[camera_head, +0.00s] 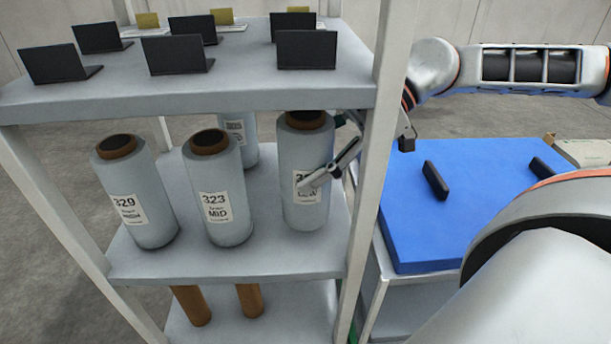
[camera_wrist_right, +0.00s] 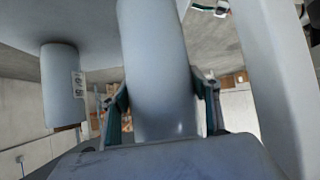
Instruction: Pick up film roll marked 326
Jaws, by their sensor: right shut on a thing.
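Light grey film rolls with brown cores stand on the middle shelf. The right-hand roll (camera_head: 303,146) has a label partly covered by a finger of my right gripper (camera_head: 332,170); only its first digit, 3, reads clearly. My right gripper reaches in past the rack post from the right and is shut on this roll. In the right wrist view the roll (camera_wrist_right: 155,60) lies between both fingers. Whether its base touches the shelf is unclear. Roll 323 (camera_head: 219,185) and roll 329 (camera_head: 137,190) stand to its left. My left gripper is not in view.
Another roll (camera_head: 240,138) stands behind. The upper shelf (camera_head: 200,95) with several black stands lies close above the rolls. A white rack post (camera_head: 380,130) stands right of the held roll. A blue-topped table (camera_head: 440,235) carries black blocks, with free room between them.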

